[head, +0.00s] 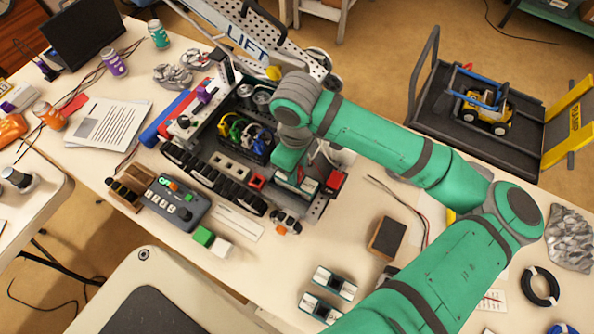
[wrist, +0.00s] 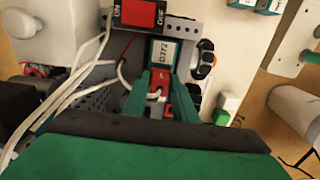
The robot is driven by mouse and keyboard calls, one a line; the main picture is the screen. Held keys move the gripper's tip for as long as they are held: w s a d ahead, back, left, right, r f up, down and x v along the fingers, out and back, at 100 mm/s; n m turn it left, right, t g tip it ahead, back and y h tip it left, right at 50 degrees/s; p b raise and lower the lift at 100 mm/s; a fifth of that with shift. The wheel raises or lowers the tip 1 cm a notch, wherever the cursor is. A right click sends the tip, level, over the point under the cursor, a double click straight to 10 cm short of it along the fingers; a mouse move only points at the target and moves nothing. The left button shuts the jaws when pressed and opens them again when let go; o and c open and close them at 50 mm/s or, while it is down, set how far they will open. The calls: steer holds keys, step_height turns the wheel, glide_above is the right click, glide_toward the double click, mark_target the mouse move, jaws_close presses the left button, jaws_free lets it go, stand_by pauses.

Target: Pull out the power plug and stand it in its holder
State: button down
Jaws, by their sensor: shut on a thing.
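My gripper (wrist: 162,88) points down into the robot chassis (head: 262,205) on the table. In the wrist view its two green fingers are shut on the red power plug (wrist: 158,80), one finger on each side. White and red wires run close by. The plug is against or just in front of a teal battery with a white label (wrist: 164,52); I cannot tell whether it is still seated. In the head view my wrist covers most of the plug. I cannot tell for certain which object is the plug's holder.
A red ON/OFF switch (wrist: 147,13) sits close beside the battery. A control box (head: 178,203), a green and white block (head: 204,236) and two teal and white batteries (head: 335,283) stand on the table.

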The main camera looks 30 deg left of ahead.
steer(key=c, duration=2.4)
jaws_free()
jaws_close()
steer(key=shift+r, duration=2.4)
steer(key=shift+r, duration=0.85)
